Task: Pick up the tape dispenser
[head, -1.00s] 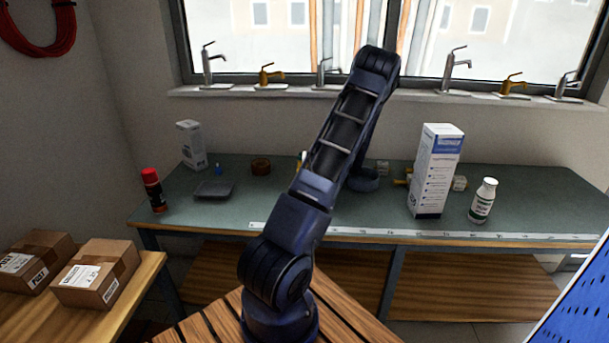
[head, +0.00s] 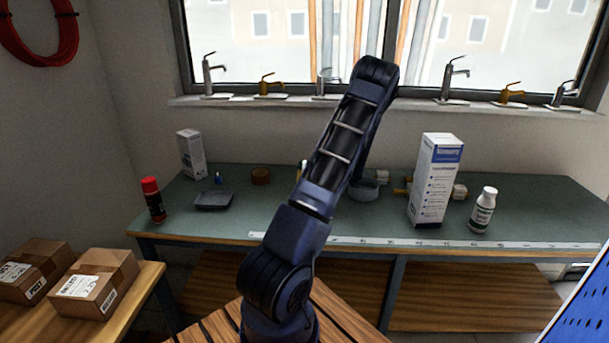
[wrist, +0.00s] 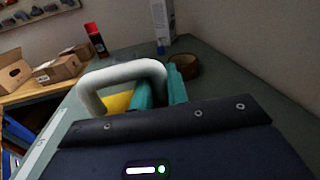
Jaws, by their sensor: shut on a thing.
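The tape dispenser (wrist: 122,72) appears in the wrist view as a light grey, rounded loop with a yellow part under it. My gripper (wrist: 162,90) has two teal fingers and is shut on the right leg of the grey loop, which runs down between them. The lower part of the dispenser is hidden behind my dark gripper housing. In the head view my arm hides the gripper and most of the dispenser. I cannot tell whether the dispenser touches the bench.
A brown tape roll (head: 260,176), a dark tray (head: 214,200), a red-capped can (head: 153,200) and a white box (head: 191,153) stand left on the green bench (head: 400,234). A grey ring (head: 364,190), tall box (head: 435,180) and white bottle (head: 483,210) stand right.

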